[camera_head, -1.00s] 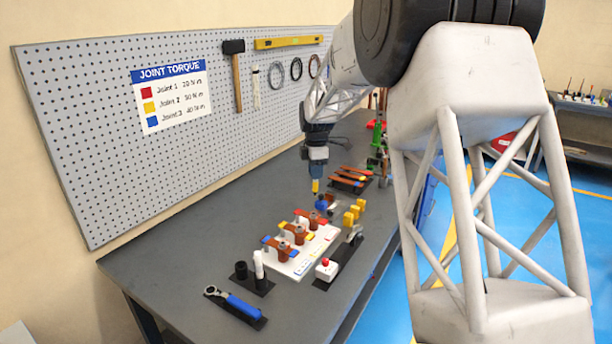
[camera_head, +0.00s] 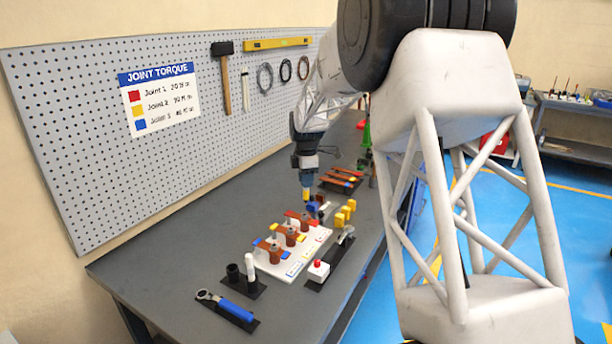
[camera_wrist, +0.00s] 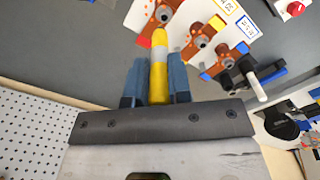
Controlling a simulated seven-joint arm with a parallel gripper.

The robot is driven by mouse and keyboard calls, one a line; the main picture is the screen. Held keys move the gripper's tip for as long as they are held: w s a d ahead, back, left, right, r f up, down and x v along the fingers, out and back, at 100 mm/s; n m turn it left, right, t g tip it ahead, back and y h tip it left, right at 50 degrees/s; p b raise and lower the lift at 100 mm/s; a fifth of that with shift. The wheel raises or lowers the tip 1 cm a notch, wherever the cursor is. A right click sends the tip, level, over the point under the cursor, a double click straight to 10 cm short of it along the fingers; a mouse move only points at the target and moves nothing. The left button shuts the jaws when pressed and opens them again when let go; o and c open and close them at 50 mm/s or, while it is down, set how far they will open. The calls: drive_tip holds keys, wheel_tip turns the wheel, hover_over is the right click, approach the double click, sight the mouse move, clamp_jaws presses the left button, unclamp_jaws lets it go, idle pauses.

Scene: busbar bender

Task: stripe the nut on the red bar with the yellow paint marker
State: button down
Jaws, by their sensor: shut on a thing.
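My gripper (camera_wrist: 157,85) is shut on the yellow paint marker (camera_wrist: 159,70), which has a white band and an orange-yellow tip in the wrist view. In the head view my gripper (camera_head: 307,182) holds the marker (camera_head: 307,195) pointing down just behind the red bar (camera_head: 294,214). The nut on the red bar (camera_wrist: 163,14) shows grey near the top of the wrist view, beyond the marker's tip.
The yellow bar's nut (camera_wrist: 201,42) and the blue bar's nut (camera_wrist: 226,62) are on the same white board (camera_head: 316,236). A black stand with a white cylinder (camera_head: 250,264), a blue-handled wrench (camera_head: 236,310) and a red-button box (camera_head: 318,271) stand near. Yellow blocks (camera_head: 345,213) are right.

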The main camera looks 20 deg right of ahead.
sight(306, 199)
drive_tip(key=shift+f, duration=1.4)
drive_tip(key=shift+f, duration=0.35)
idle(0.9)
drive_tip(key=shift+s+a, duration=0.5)
drive_tip(key=shift+a, duration=0.05)
idle(3.6)
drive_tip(key=shift+s+a, duration=0.1)
idle(0.4)
drive_tip(key=shift+r, duration=0.25)
